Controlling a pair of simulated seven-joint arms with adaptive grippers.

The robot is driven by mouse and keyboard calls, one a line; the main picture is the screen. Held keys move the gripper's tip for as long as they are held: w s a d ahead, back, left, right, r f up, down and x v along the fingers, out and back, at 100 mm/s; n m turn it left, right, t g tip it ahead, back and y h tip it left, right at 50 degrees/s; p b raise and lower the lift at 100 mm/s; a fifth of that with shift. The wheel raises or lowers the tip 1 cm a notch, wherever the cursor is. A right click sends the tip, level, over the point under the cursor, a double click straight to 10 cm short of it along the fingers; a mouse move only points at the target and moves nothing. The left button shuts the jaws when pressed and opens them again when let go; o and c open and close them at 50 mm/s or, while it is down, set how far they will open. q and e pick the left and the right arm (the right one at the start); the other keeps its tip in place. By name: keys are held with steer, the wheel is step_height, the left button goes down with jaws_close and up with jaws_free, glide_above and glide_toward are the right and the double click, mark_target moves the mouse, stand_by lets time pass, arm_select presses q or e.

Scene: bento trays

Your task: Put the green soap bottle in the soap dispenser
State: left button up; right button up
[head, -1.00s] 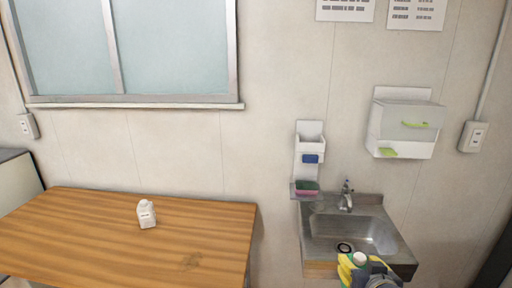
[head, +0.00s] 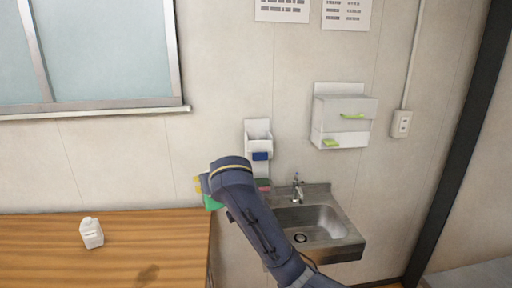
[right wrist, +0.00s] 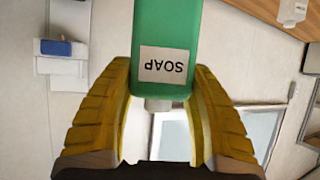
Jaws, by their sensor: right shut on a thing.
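The green soap bottle (right wrist: 165,60) has a white SOAP label and a pale cap. My right gripper (right wrist: 165,100) is shut on it, yellow fingers either side. In the head view the green bottle (head: 212,203) shows partly behind my right arm, below the yellow fingertips (head: 200,186), roughly upright and in the air near the table's right edge. The soap dispenser seems to be the white open-topped wall holder (head: 257,127) with a blue front piece, just right of and above the gripper. This dispenser also shows in the right wrist view (right wrist: 45,65), apart from the bottle. My left gripper is not in view.
A steel sink (head: 318,222) with a tap is below and right of the dispenser. A white bottle (head: 91,233) stands on the wooden table (head: 150,222).

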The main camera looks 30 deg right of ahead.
steer(key=w+d+r+m+h, duration=0.1)
steer(key=w+d+r, duration=0.4)
steer(key=r, duration=0.4)
steer(key=w+d+r+m+g+h, duration=0.1)
steer(key=w+d+r, duration=0.35)
steer(key=r, duration=0.55)
steer(key=w+d+r+m+h, duration=0.1)
steer(key=w+d+r, duration=0.45)
steer(key=r, duration=0.35)
steer(key=shift+m+h, duration=0.4)
steer(key=shift+m, duration=0.1)
steer(key=w+d, duration=0.1)
steer(key=d, duration=0.3)
steer(key=w+d, duration=0.1)
steer(key=d, duration=0.4)
steer(key=w+d, duration=0.2)
steer(key=d, duration=0.2)
steer(key=shift+d+r, duration=0.15)
steer(key=shift+r, duration=0.1)
steer(key=shift+w+d+f, duration=0.1)
steer(key=shift+f, duration=5.05)
steer(key=shift+w+f, duration=0.1)
steer(key=shift+f, duration=5)
steer(key=shift+f, duration=0.15)
steer(key=o, duration=1.5)
steer(key=shift+c, duration=0.2)
